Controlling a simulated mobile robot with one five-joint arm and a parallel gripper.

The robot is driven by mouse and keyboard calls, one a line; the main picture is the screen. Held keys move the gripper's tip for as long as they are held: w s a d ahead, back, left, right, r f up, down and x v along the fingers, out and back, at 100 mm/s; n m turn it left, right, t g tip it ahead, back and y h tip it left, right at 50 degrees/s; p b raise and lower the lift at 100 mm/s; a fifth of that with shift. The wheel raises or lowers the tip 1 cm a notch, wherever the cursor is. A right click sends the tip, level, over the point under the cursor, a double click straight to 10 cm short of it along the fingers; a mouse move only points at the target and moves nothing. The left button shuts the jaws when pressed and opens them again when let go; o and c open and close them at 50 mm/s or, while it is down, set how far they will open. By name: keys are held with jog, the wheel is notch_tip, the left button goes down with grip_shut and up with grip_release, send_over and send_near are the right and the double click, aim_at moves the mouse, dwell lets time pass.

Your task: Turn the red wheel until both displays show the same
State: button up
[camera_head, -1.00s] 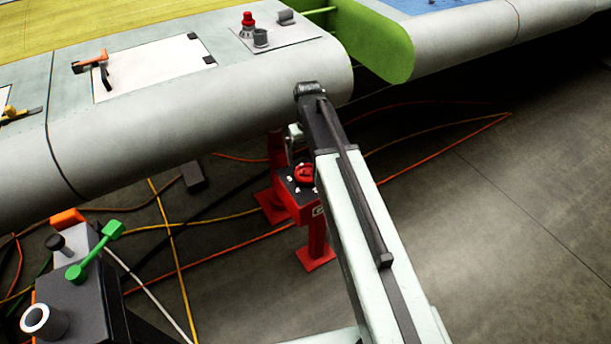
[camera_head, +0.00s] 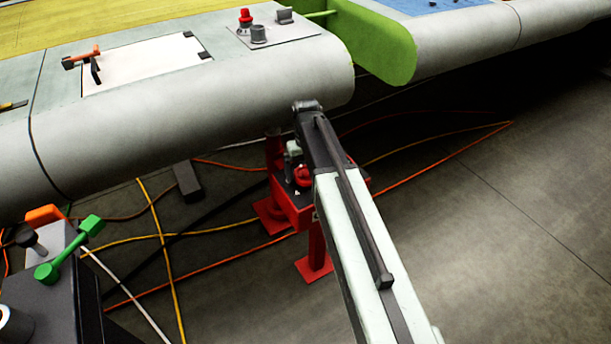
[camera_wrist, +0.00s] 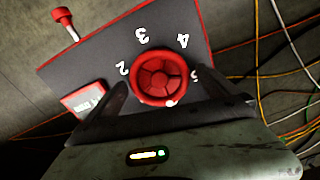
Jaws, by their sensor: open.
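The red wheel (camera_wrist: 160,78) sits on a dark panel (camera_wrist: 105,55) with white numerals 2, 3, 4 and 5 around it. A white dot shows at the wheel's lower rim. A small red-framed display (camera_wrist: 86,102) is left of the wheel; its reading is too small to tell. I cannot make out a second display. My gripper (camera_wrist: 163,80) is open, with one dark finger on each side of the wheel; whether they touch it I cannot tell. In the head view the wheel (camera_head: 302,176) is partly hidden behind my arm, on a red stand (camera_head: 316,250).
A red-knobbed lever (camera_wrist: 63,18) stands at the panel's corner. The grey wing (camera_head: 200,110) overhangs the stand's far side. A box with a green handle (camera_head: 68,250) is at left. Cables (camera_head: 160,238) cross the floor; the floor at right is clear.

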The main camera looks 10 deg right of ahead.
jog(key=shift+c, duration=0.3)
jog(key=c, duration=1.3)
jog(key=shift+m, duration=0.4)
jog(key=m, duration=0.5)
jog(key=shift+d+m, duration=0.1)
jog(key=shift+m, duration=0.2)
jog(key=m, duration=0.5)
jog(key=shift+d, duration=0.1)
jog(key=m, duration=0.6)
jog(key=shift+s+d+m, duration=0.1)
jog(key=shift+s+m, duration=0.05)
jog(key=shift+m, duration=0.25)
jog(key=m, duration=0.5)
jog(key=shift+s+m, duration=0.1)
jog(key=shift+m, duration=0.2)
